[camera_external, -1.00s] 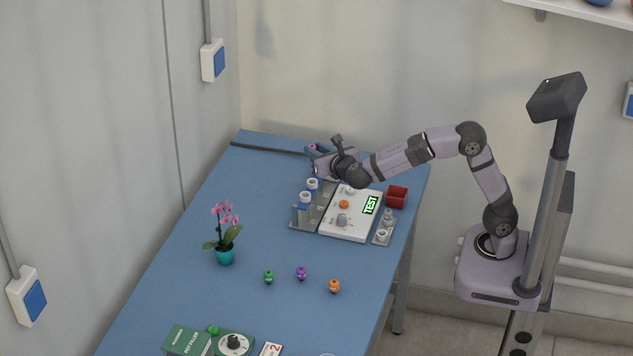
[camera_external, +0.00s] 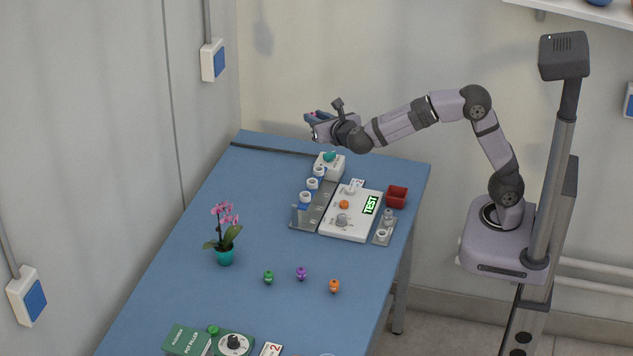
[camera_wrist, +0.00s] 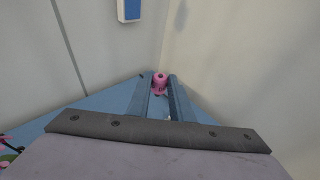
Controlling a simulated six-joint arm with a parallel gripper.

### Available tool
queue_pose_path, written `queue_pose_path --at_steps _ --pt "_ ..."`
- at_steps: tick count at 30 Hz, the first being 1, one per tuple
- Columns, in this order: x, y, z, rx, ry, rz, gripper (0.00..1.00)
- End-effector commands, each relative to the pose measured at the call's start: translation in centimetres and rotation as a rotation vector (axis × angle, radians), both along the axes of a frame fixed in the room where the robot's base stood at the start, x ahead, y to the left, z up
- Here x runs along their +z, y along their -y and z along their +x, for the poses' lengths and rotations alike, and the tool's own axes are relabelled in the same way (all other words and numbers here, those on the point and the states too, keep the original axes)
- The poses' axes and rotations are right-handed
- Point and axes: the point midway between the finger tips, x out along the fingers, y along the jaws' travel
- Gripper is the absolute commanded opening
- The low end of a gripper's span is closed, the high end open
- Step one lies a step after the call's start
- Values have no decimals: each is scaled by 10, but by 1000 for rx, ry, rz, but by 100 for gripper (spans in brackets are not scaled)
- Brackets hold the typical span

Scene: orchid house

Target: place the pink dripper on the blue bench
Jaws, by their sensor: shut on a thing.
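The pink dripper (camera_wrist: 160,84) is between the two fingertips of my gripper (camera_wrist: 160,86) in the wrist view. My gripper (camera_external: 312,120) is shut on it and holds it in the air above the far end of the blue bench (camera_external: 190,255). In the external view the dripper is only a small pink spot at the fingertips. The bench also shows below the fingers in the wrist view (camera_wrist: 105,100).
A white device with a teal knob (camera_external: 330,165), a rack with white-topped vials (camera_external: 306,200), a TEST panel (camera_external: 345,225) and a red bin (camera_external: 397,196) stand at the far end. Green (camera_external: 268,277), purple (camera_external: 301,273) and orange (camera_external: 334,286) drippers and an orchid (camera_external: 225,240) stand nearer.

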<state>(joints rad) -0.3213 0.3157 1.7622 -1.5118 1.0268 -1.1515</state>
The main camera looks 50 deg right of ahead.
Motion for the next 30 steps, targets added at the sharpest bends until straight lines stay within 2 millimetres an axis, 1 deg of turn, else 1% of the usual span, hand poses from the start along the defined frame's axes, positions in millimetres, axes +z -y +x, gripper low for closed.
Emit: queue_pose_path --at_steps 1,8,14,20,27,30 --pt "5 0 0 0 0 0 0" --pt "4 0 0 0 0 0 0" --pt "-6 0 0 0 0 0 0" --pt "-33 0 0 0 0 0 0" --pt "-77 0 0 0 0 0 0" --pt "-92 0 0 0 0 0 0"
